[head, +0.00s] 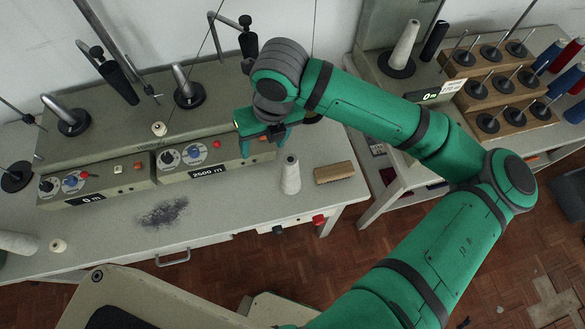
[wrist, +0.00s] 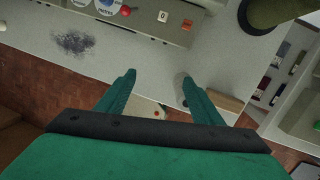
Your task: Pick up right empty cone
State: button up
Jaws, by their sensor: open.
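A pale, tapered cone (head: 290,175) stands upright on the front right of the grey table in the head view. I cannot tell from its surface whether it is bare. My gripper (head: 262,140) is up and behind it, by the right end of the winder's control panel. In the wrist view my gripper (wrist: 158,77) is open, with nothing between its fingers. A pale rounded shape, apparently the cone (wrist: 180,77), shows beside the right fingertip, which partly hides it.
A brown block (head: 334,172) lies right of the cone. The winder panel (head: 190,160) runs behind it. A dark thread tangle (head: 163,213) lies to the left. Another white cone (head: 403,46) stands at the right-hand station beside a wooden spool rack (head: 500,85).

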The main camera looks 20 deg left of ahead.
aim_at(290, 158)
jog(key=d, duration=0.2)
jog(key=d+h, duration=0.1)
jog(key=w+d+n+h, duration=0.1)
jog(key=d, duration=0.1)
jog(key=shift+d+f, duration=0.15)
jog(key=shift+d, duration=0.15)
jog(key=shift+d+f, duration=0.15)
jog(key=shift+d, duration=0.05)
notch_tip(290, 158, down, 4)
jog(key=shift+f, duration=0.2)
jog(key=shift+w+f, duration=0.1)
jog(key=shift+f, duration=0.45)
jog(key=f, duration=0.4)
jog(key=shift+s+d, duration=0.15)
jog(key=shift+s, duration=0.1)
jog(key=shift+f, duration=0.55)
jog(key=shift+w, duration=0.1)
jog(key=c, duration=1.1)
